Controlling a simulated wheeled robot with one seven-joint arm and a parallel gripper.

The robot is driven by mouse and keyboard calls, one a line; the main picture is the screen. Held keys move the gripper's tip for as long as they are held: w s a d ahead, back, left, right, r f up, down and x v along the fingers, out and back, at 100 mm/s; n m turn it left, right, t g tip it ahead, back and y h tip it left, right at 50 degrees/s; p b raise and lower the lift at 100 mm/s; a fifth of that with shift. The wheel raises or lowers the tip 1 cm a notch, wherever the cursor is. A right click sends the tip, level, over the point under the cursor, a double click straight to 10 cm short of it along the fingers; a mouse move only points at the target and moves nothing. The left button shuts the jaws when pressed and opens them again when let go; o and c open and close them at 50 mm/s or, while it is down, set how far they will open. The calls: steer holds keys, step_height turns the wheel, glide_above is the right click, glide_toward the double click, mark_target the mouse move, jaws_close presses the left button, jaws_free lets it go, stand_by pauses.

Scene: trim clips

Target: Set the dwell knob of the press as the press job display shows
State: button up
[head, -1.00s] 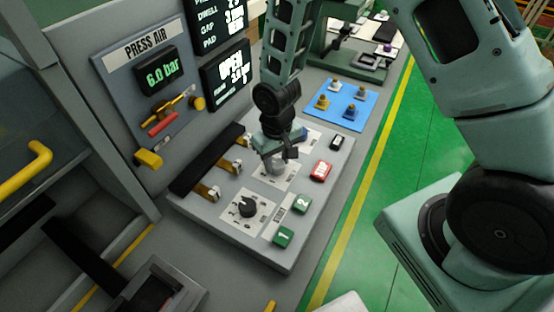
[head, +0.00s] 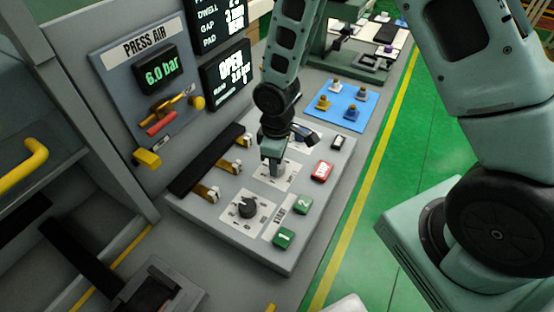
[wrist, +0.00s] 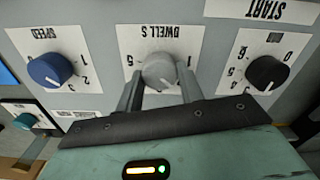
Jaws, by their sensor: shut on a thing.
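The dwell knob (wrist: 160,70) is grey and sits on a white plate lettered DWELL S, upside down in the wrist view. My gripper (wrist: 161,84) is shut on it, with one finger on each side. The gripper body and fingers hide part of the dial, and I cannot tell the pointer's setting. In the head view my gripper (head: 274,160) is straight over the dwell plate (head: 289,178). The press job display (head: 219,20) is black with rows for DWELL, GAP and PAD. Its dwell value is cut and too blurred to read surely.
A blue speed knob (wrist: 50,70) and a black knob (wrist: 266,73) flank the dwell knob. Green buttons (head: 284,238) and a red button (head: 321,171) line the panel's right side. A black bar (head: 210,160) on brackets runs along its left. A blue mat (head: 348,97) lies beyond.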

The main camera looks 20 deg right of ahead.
stand_by(0.3)
steer(key=o, duration=1)
steer(key=shift+r, duration=0.1)
step_height(320, 180, up, 17)
steer(key=shift+r+b, duration=0.15)
steer(key=shift+b, duration=0.45)
